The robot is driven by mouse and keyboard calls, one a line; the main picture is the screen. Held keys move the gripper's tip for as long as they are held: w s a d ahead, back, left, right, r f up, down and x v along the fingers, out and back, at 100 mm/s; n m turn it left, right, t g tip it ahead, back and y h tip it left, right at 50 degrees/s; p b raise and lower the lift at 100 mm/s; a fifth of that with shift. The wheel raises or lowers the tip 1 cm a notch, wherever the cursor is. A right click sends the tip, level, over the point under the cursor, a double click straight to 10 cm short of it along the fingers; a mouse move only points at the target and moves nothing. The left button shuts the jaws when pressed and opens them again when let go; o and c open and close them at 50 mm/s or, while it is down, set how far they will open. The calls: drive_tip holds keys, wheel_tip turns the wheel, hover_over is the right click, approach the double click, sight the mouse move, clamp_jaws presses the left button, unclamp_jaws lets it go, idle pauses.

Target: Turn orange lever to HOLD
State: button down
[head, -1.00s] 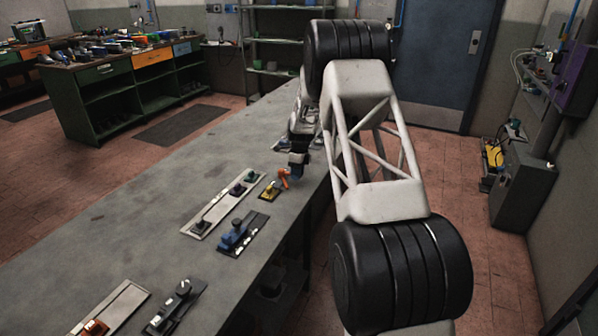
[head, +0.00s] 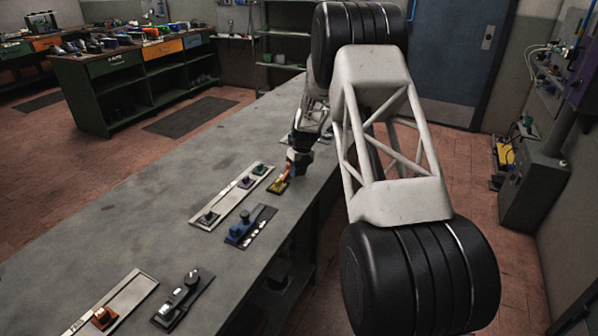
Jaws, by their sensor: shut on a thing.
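The orange lever (head: 290,171) rises from a small yellow base (head: 278,186) on the grey workbench (head: 215,180), near its right edge. My gripper (head: 294,164) points down from the far end of the arm and is shut on the lever's upper part. The fingers partly hide the lever, so its exact angle is hard to tell. No HOLD mark can be read at this size.
A pale strip plate (head: 230,204) with several small knobs lies left of the yellow base. A blue device (head: 240,232) on a dark plate stands nearer. A black lever unit (head: 182,297) and an orange-red block (head: 103,317) lie at the near left. The bench's left side is clear.

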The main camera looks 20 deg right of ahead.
drive_tip(key=c, duration=0.8)
unclamp_jaws()
drive_tip(key=shift+r, duration=0.1)
wheel_tip(320, 180, up, 8)
drive_tip(key=d, duration=0.1)
drive_tip(key=shift+w+d+f, duration=0.15)
drive_tip(key=shift+w+f, duration=0.05)
drive_tip(key=shift+f, duration=0.05)
idle(0.3)
